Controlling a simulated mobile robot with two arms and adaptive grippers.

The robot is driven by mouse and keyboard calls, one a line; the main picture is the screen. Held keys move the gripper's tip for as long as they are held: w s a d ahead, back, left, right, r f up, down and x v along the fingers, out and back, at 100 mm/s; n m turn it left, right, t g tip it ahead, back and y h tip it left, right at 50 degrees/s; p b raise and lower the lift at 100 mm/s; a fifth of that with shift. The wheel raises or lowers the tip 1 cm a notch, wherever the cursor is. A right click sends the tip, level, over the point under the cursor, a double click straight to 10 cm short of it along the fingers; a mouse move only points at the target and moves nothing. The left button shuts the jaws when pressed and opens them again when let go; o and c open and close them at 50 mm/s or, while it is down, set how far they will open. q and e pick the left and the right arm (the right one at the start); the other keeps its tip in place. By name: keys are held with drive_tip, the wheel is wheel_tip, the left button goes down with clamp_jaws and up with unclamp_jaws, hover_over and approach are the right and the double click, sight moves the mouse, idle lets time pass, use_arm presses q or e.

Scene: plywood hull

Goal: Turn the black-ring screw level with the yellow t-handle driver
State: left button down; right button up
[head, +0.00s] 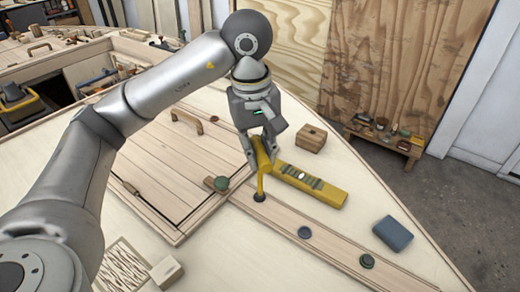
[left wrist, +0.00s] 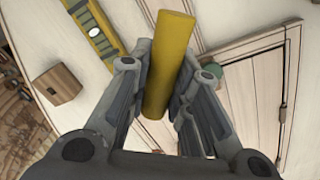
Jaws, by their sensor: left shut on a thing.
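The yellow t-handle driver (head: 261,178) stands upright, its crossbar inside my left gripper (head: 263,151). Its shaft runs down to a dark round screw head (head: 259,198) on the plank strip; the tip appears to meet it, and the black ring cannot be made out clearly. My left gripper is shut on the handle. In the left wrist view the yellow handle (left wrist: 170,65) lies between the two fingers, and the screw is hidden. My right gripper is not in view.
A yellow spirit level (head: 325,191) lies close right of the driver. A wooden block (head: 311,138) stands behind it, and a green-capped wooden piece (head: 219,183) lies to its left. A blue-grey box (head: 393,233) lies at right. Pale deck around the strip is mostly clear.

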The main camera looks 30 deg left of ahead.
use_arm(q)
drive_tip(key=n, duration=0.4)
drive_tip(key=shift+s+a+n, duration=0.1)
drive_tip(key=shift+s+n, duration=0.05)
drive_tip(key=shift+n, duration=0.15)
drive_tip(key=shift+n+p, duration=0.35)
drive_tip(key=shift+n, duration=0.85)
drive_tip(key=n, duration=0.4)
drive_tip(key=shift+s+a+y+p, duration=0.15)
drive_tip(key=shift+y+p, duration=0.25)
drive_tip(key=shift+n, duration=0.9)
drive_tip(key=shift+f, duration=0.1)
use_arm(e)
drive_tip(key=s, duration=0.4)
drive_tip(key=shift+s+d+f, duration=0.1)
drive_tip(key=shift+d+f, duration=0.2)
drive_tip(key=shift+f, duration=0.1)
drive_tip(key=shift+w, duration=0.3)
use_arm(q)
drive_tip(key=shift+f+b, duration=0.45)
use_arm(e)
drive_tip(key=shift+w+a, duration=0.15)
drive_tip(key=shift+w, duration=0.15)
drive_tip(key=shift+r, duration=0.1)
